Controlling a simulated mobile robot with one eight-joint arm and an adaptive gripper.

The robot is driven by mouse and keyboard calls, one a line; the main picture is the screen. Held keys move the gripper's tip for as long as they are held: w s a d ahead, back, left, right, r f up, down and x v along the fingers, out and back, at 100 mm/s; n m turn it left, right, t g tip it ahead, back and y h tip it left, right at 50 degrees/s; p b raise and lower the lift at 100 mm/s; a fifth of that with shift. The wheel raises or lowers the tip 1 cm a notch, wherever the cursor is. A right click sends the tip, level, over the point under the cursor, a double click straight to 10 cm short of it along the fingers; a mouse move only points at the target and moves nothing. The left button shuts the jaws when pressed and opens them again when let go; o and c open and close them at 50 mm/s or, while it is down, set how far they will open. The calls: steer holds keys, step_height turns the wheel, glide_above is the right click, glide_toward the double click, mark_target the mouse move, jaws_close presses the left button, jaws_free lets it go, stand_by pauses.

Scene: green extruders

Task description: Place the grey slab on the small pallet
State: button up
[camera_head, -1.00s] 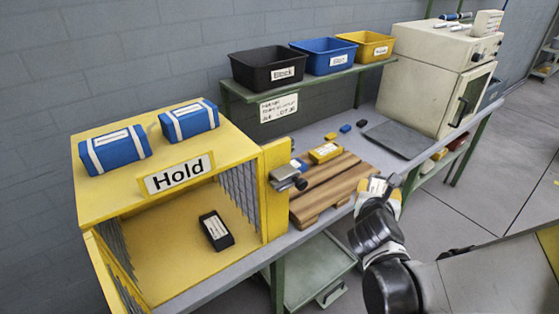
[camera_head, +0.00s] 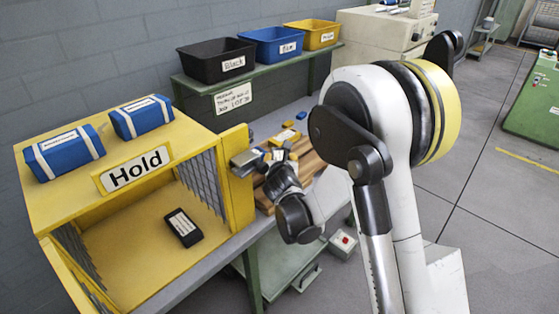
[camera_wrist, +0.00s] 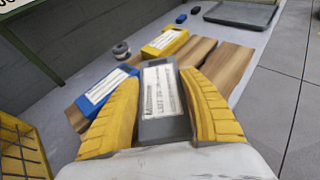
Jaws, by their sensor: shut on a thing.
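My gripper (camera_wrist: 161,82) is shut on the grey slab (camera_wrist: 160,128), a dark grey block with a white label, held between yellow fingers in the wrist view. The small pallet (camera_wrist: 236,66) has brown wooden boards and lies beneath and beyond the slab. I cannot tell whether the slab touches it. A blue block (camera_wrist: 106,88) and a yellow block (camera_wrist: 164,43), both labelled, lie at the left and far side of the pallet. In the head view my gripper (camera_head: 277,158) is over the pallet (camera_head: 309,165); my arm hides part of it.
The yellow Hold cage (camera_head: 140,240) stands left of the pallet, with a black block (camera_head: 183,228) inside and two blue packs on top. Black, blue and yellow bins stand on a shelf behind. A grey tray (camera_wrist: 241,13) lies farther along the bench.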

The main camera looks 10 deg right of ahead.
mark_target(280, 151)
steer(key=w, duration=0.4)
steer(key=shift+d+b, duration=0.3)
steer(key=shift+b, duration=0.05)
step_height(280, 151, down, 4)
steer(key=shift+w+r+b, duration=0.15)
steer(key=shift+b, duration=1.1)
steer(key=shift+r, duration=0.1)
steer(key=o, duration=1.4)
steer(key=shift+c, duration=0.2)
steer(key=shift+r, duration=0.1)
steer(key=p+v, duration=0.4)
steer(key=v, duration=0.8)
